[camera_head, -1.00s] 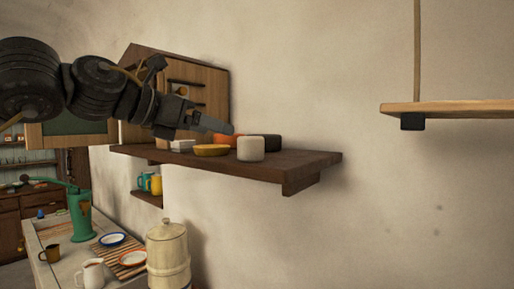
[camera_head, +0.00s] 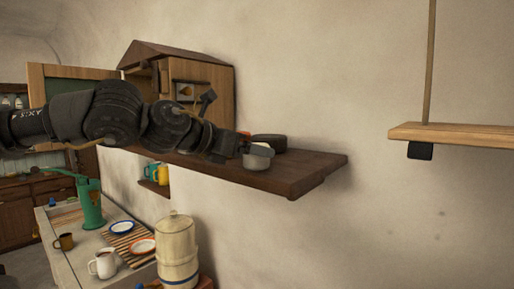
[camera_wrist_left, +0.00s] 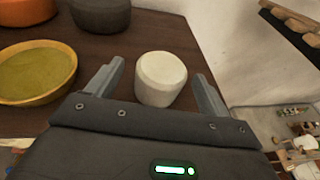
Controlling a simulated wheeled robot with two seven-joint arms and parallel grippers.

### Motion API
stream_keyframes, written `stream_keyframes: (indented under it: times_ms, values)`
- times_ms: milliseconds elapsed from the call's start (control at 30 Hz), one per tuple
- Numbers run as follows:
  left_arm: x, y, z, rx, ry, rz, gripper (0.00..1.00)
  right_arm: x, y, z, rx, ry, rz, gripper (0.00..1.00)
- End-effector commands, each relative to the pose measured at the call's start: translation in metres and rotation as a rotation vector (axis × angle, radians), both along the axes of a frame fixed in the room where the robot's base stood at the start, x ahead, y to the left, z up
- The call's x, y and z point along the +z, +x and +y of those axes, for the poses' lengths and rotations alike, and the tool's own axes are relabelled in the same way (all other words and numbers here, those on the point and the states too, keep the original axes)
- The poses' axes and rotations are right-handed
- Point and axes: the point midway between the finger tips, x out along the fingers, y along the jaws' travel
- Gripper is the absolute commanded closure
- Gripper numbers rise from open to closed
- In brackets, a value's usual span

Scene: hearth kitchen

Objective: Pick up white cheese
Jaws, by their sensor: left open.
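The white cheese (camera_wrist_left: 161,78) is a short white cylinder standing upright on the dark wooden shelf (camera_head: 290,178). In the head view the white cheese (camera_head: 258,158) is partly covered by my left gripper (camera_head: 240,150). In the left wrist view my left gripper (camera_wrist_left: 158,88) is open, with one finger on each side of the cheese and a visible gap to each. Nothing is held. My right gripper is not in view.
The shelf's right end (camera_head: 325,165) is bare. A wooden cabinet (camera_head: 200,80) stands behind my arm.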

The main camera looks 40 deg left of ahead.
Motion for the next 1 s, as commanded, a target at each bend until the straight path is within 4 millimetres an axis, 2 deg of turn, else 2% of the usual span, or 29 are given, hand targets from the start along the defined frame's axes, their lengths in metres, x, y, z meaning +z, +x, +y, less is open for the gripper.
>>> stream_keyframes:
  times_ms: [267,667,1000]
  values:
    - [-0.0013,0.0016,-0.0005,0.0,0.001,-0.001,0.21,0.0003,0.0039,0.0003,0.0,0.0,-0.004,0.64]
    - [-0.0012,0.0016,-0.0004,0.0,0.001,0.0,0.72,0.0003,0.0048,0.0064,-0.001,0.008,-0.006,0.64]
    - [0.004,0.0019,-0.0001,0.0,0.002,-0.003,0.72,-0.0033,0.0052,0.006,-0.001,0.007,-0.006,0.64]
